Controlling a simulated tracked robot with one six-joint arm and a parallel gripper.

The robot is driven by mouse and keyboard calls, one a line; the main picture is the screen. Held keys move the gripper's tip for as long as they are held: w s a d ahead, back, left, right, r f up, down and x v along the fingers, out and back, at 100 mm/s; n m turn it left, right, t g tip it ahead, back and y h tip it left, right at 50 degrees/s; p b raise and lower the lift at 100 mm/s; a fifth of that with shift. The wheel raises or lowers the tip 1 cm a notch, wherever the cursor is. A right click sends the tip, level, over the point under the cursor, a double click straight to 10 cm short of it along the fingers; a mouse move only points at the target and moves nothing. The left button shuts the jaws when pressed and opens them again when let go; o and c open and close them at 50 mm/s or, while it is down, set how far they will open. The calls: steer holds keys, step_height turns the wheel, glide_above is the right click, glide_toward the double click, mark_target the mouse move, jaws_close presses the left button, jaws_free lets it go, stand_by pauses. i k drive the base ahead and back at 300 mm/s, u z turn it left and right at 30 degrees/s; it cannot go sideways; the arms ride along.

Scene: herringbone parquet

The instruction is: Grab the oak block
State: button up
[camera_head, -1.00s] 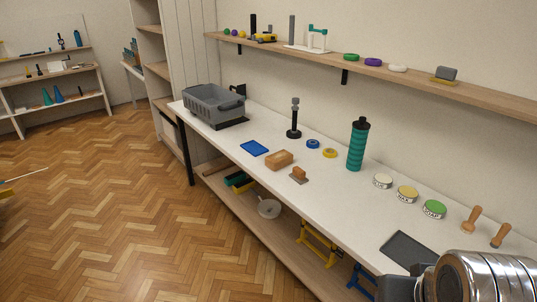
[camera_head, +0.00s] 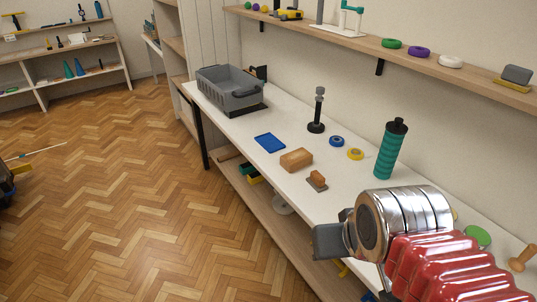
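The oak block (camera_head: 296,160) is a light brown rectangular block lying on the white workbench top (camera_head: 230,122), right of the blue flat tray (camera_head: 269,142). My gripper (camera_head: 328,241) is at the lower right, at the end of my chrome and red arm. Only a grey end piece of it shows, pointing left. It is apart from the block, lower in the picture and a little to its right. Whether its fingers are open or shut cannot be seen. Nothing shows held in it.
A small brown piece on a dark base (camera_head: 317,181) sits just right of the block. Blue tape (camera_head: 337,141), yellow tape (camera_head: 355,154), a dark stand (camera_head: 316,115) and a teal bottle (camera_head: 390,150) stand behind. A grey crate (camera_head: 229,88) is at the far end.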

mark_target(292, 161)
steer(key=u, duration=0.35)
steer(key=i, duration=0.55)
steer(key=u, duration=0.9)
steer(key=i, duration=0.95)
steer(key=u, duration=0.45)
